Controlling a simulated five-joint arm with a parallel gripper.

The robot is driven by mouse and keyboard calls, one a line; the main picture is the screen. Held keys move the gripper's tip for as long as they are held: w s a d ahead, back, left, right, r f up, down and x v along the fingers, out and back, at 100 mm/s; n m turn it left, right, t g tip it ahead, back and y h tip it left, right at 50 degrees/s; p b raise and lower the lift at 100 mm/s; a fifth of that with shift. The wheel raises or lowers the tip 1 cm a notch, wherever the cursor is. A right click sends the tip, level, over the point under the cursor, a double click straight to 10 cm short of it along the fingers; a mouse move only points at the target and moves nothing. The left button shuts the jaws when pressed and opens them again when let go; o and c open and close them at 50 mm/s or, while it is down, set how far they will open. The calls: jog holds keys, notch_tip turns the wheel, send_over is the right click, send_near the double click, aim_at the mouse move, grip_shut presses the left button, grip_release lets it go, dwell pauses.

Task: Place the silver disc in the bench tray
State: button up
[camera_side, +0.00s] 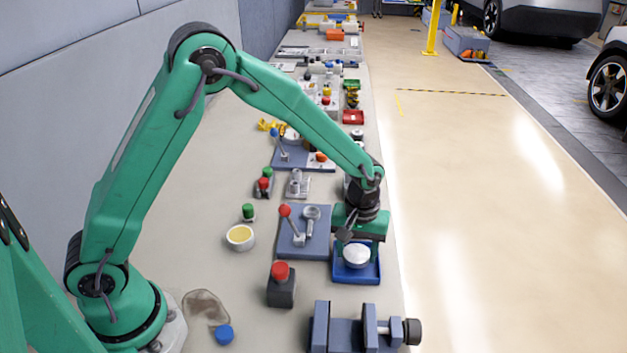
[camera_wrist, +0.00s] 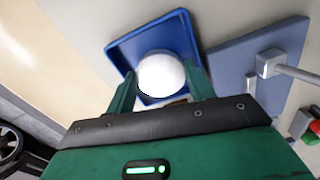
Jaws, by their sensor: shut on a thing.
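The silver disc (camera_side: 357,255) looks pale and round, and it is between the fingers of my gripper (camera_side: 357,250) in the side view. My gripper is shut on it. The blue bench tray (camera_side: 369,275) lies directly under the disc near the bench's right edge. In the wrist view the disc (camera_wrist: 161,75) is between the green fingertips of my gripper (camera_wrist: 160,88), with the tray (camera_wrist: 122,50) behind it. The disc is over or within the tray walls; I cannot tell whether it touches the tray floor.
A blue-grey plate (camera_side: 290,245) with a red-knobbed lever stands just left of the tray. A vise (camera_side: 350,330) stands in front, and a red-topped block (camera_side: 281,290) is at front left. A yellow-filled bowl (camera_side: 240,238) is farther left. The bench edge is close on the right.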

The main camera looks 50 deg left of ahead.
aim_at(356, 253)
jog(key=shift+f, duration=0.1)
jog(key=o, duration=0.8)
notch_tip(356, 253, up, 12)
dwell(0.4)
dwell(0.5)
